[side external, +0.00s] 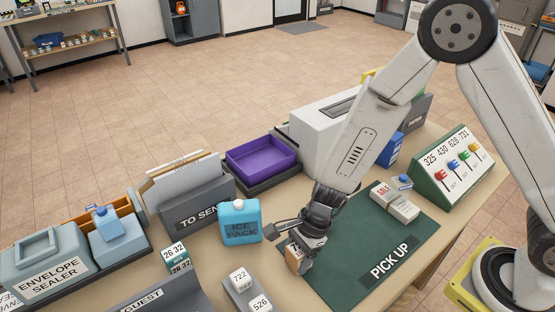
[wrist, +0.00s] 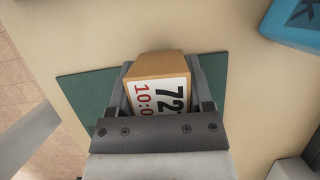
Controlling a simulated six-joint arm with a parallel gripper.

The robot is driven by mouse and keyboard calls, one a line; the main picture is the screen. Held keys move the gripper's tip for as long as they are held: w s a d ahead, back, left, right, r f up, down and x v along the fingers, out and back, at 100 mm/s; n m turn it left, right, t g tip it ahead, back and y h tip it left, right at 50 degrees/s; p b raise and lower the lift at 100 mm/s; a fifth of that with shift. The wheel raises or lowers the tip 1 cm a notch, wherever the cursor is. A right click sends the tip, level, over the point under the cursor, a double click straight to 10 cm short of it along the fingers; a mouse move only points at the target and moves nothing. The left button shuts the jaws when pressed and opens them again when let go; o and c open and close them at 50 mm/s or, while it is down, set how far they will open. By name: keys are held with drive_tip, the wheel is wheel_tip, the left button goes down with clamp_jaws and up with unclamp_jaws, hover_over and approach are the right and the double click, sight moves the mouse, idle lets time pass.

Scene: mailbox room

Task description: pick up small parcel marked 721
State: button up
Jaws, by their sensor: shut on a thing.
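A small brown parcel with a white label (wrist: 158,88) is between my gripper's fingers in the wrist view. Its label shows a black "72" with the last digit cut off by the gripper, and red "10:0". In the side external view the parcel (side external: 294,260) is at the tip of my gripper (side external: 298,256), near the left edge of the green pick up mat (side external: 345,287). My gripper is shut on the parcel. I cannot tell whether the parcel touches the surface below. The mat also shows in the wrist view (wrist: 85,92).
A blue ice pack (side external: 240,222) stands just left of my gripper. Small boxes marked 722 (side external: 240,279) and 526 (side external: 261,304) sit at the front. A purple tray (side external: 262,163) is behind. The mat's front is clear.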

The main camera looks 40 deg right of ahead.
sight(298, 249)
drive_tip(key=shift+r, duration=4.75)
